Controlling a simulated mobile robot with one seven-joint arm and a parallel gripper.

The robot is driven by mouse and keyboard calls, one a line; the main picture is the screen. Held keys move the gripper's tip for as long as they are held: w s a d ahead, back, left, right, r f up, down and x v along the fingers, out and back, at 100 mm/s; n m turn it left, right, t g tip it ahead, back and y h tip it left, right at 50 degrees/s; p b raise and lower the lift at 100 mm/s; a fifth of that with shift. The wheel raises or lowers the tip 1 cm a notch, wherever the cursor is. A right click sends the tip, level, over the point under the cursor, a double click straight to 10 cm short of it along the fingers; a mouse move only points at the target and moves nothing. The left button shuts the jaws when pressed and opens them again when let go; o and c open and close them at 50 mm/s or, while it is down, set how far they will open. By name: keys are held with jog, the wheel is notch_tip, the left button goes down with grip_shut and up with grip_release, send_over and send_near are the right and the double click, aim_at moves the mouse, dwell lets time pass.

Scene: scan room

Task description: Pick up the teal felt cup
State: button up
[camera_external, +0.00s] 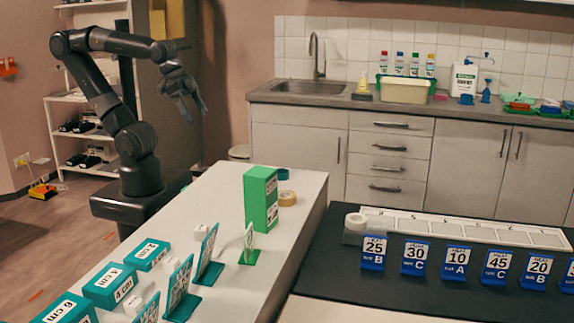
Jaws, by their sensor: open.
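My gripper (193,108) is open and empty. It hangs in the air at the upper left, beyond the far end of the white table and well above it. A small round teal thing (283,174) sits at the far end of the white table (225,190), partly hidden behind the green box. It may be the teal felt cup, but it is too small to tell its shape or material. My gripper is up and to the left of it, not touching anything.
A tall green box (260,198) and a tan tape roll (287,198) stand close to the teal thing. Teal labelled blocks (108,287) and upright cards (207,255) fill the near table. A dark mat (440,290) with blue number stands lies right. A sink counter (345,97) runs behind.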

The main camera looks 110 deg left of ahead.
jog(key=shift+c, duration=0.7)
jog(key=shift+w, duration=0.1)
jog(key=w+a+g, duration=0.3)
jog(key=w, duration=1)
jog(key=w+a+f+g, duration=0.1)
jog(key=w+f, duration=0.3)
jog(key=w+a+f+n, duration=0.1)
jog(key=w+a+f, duration=0.1)
jog(key=w+f, duration=0.2)
jog(key=w+a+f+g, duration=0.1)
jog(key=w+f, duration=0.4)
jog(key=shift+w+a+f+g, duration=0.1)
jog(key=shift+a+f+g, duration=0.1)
jog(key=shift+g, duration=0.1)
jog(key=shift+s+d+f, duration=0.1)
jog(key=shift+d+f, duration=0.05)
jog(key=shift+f, duration=0.7)
jog(key=shift+s+d+f, duration=0.1)
jog(key=shift+d+f, duration=0.05)
jog(key=shift+f, duration=0.75)
jog(key=shift+d+f, duration=0.15)
jog(key=shift+f, duration=0.7)
